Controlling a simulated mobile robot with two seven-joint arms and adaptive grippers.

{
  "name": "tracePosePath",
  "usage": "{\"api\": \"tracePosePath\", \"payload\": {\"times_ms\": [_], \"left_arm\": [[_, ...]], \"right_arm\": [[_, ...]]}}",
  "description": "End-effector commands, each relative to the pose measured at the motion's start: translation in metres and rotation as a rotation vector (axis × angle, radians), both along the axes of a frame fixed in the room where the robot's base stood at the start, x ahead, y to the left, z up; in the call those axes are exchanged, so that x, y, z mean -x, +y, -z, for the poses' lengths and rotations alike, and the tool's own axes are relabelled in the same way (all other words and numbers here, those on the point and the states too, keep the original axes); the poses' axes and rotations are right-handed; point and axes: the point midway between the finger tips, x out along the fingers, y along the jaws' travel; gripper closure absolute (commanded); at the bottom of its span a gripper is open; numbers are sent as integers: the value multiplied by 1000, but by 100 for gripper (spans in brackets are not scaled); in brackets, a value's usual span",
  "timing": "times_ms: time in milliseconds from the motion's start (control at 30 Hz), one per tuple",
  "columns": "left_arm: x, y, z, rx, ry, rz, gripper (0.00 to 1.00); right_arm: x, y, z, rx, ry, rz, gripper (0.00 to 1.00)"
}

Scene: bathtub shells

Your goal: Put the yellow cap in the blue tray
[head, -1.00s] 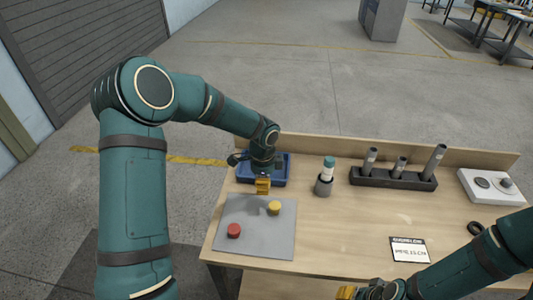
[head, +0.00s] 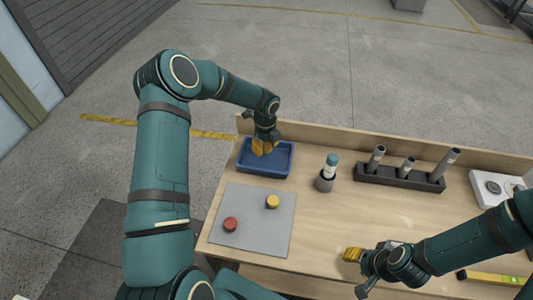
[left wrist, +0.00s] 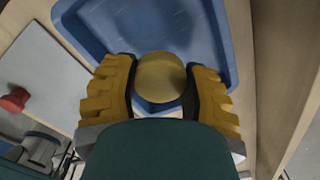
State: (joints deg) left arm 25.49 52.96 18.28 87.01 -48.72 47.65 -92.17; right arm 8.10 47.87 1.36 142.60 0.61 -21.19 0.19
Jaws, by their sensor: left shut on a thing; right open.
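The blue tray (head: 283,170) sits at the back left of the table. My left gripper (head: 262,147) is over it, pointing down. In the left wrist view its two yellow fingers are shut on a round, dull yellow cap (left wrist: 160,78). The tray (left wrist: 222,50) lies beneath the cap; I cannot tell whether the cap touches its floor. Another round yellow piece (head: 272,201) and a red one (head: 230,224) rest on the grey mat (head: 255,232). My right gripper (head: 352,255) is open near the table's front edge.
A dark rack (head: 398,178) with grey tubes stands at the back right, beside a white panel (head: 490,185). A low board edges the table's back. The middle is clear.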

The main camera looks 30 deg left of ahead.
Motion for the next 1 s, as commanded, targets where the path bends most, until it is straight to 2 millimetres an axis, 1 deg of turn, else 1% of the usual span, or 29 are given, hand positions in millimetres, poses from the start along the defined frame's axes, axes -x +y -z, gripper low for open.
{"api": "tracePosePath", "payload": {"times_ms": [33, 233, 400, 467, 700, 867, 900, 933, 967, 1000], "left_arm": [[0, 0, 6, 1, 0, -1, 88], [0, 0, 20, 0, -1, -1, 88], [0, 0, 43, 1, 0, -1, 88], [0, 0, 48, 0, -1, -1, 88], [0, 0, 49, 0, -2, -1, 88], [0, 0, 54, -1, -1, -1, 88], [0, 0, 53, -1, -1, -1, 40], [0, 0, 53, -1, -1, -1, 30], [0, 0, 52, -1, -1, -1, 24], [0, 0, 52, -1, -1, -1, 24]], "right_arm": [[0, 0, 0, 0, 0, 0, 53], [0, 0, 0, 0, 0, 0, 53], [0, 0, 1, 0, 0, 0, 53], [0, 0, 1, 0, 0, 0, 53], [0, 0, 1, 0, 0, 0, 53], [0, 0, 5, 1, 0, 0, 53], [0, 0, 5, 1, 0, 0, 53], [0, 0, 4, 1, 0, 0, 53], [0, 0, 4, 1, 0, 0, 53], [0, 0, 4, 1, 0, 0, 53]]}}
